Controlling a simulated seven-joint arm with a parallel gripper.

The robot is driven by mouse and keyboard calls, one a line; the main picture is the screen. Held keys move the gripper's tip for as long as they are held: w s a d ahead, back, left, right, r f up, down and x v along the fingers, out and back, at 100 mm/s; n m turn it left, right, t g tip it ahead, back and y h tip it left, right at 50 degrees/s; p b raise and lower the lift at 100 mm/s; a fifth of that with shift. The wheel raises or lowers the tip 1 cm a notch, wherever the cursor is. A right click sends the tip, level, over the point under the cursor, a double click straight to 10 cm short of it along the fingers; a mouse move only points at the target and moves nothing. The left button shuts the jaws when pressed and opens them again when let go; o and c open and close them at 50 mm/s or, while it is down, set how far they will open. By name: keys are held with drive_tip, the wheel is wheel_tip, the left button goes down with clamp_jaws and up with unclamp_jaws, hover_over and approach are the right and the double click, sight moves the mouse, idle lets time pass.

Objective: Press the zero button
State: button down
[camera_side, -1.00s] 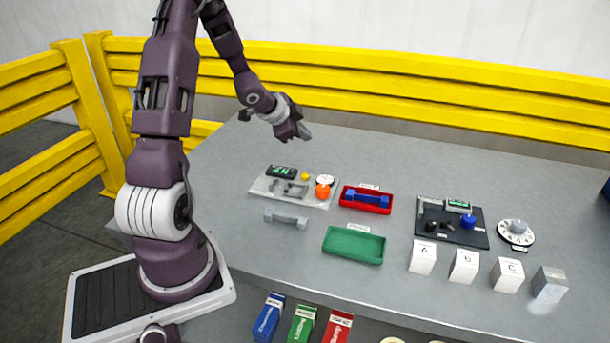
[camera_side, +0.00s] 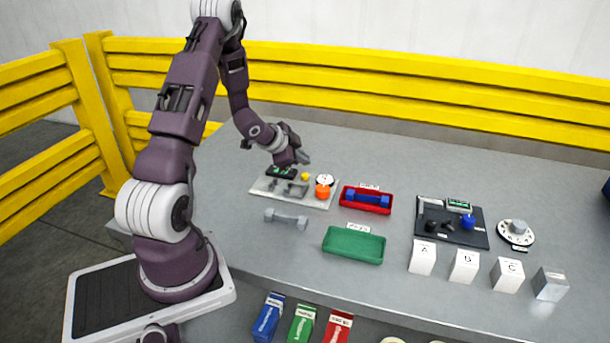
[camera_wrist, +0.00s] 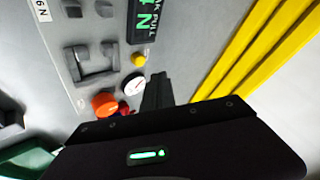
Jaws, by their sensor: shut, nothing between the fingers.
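A pale gauge panel (camera_side: 262,187) lies on the table near the arm. It has a dark display with green characters (camera_side: 281,172), a round yellow button (camera_side: 305,176), a white dial (camera_side: 325,180) and an orange knob (camera_side: 322,192). The yellow button (camera_wrist: 138,60) also shows in the wrist view, just beyond my fingers. No label reading zero is legible on it. My gripper (camera_side: 306,158) is shut and empty above the panel's back edge, close over the yellow button and apart from it. Its dark fingers (camera_wrist: 157,88) point toward the panel in the wrist view.
A grey dumbbell-shaped part (camera_side: 286,219), a red tray (camera_side: 347,204) with a blue part, and a green tray (camera_side: 353,258) lie in front. A black panel (camera_side: 472,238), white blocks and a dial stand right. A yellow rail (camera_side: 400,105) runs behind the table.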

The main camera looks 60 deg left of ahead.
sight(302, 178)
drive_tip(key=shift+f, duration=0.9)
idle(1.4)
drive_tip(key=shift+f, duration=0.4)
drive_tip(key=shift+f, duration=0.5)
idle(0.4)
drive_tip(key=shift+r, duration=0.9)
drive_tip(key=shift+r, duration=2.55)
